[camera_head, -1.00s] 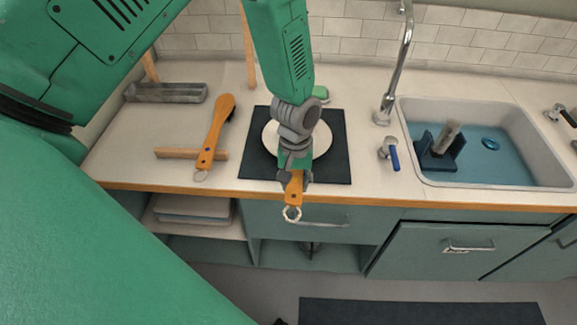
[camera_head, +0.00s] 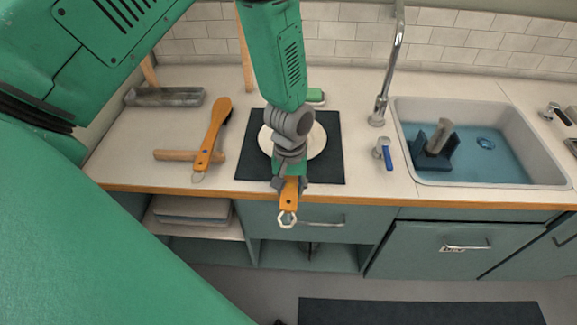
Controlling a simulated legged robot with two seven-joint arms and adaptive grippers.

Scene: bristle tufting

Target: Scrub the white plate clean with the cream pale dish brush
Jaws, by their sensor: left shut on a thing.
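The white plate (camera_head: 316,141) lies on a dark mat (camera_head: 325,172) on the counter. My left gripper (camera_head: 289,184) reaches down over the plate and hides its middle and front. It is shut on the orange handle of a dish brush (camera_head: 289,197), which points toward me past the counter's front edge, with a pale ring at its end. The brush's head and bristles are hidden behind the gripper, so I cannot tell their colour or whether they touch the plate. My right gripper is out of view.
Another orange-handled brush (camera_head: 213,133) with dark bristles leans on a wooden bar (camera_head: 178,155) at left. A grey tray (camera_head: 165,97) lies behind. A green-and-white item (camera_head: 316,96) is behind the mat. The sink (camera_head: 533,140) with a blue rack (camera_head: 432,152) and the faucet (camera_head: 384,96) are right.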

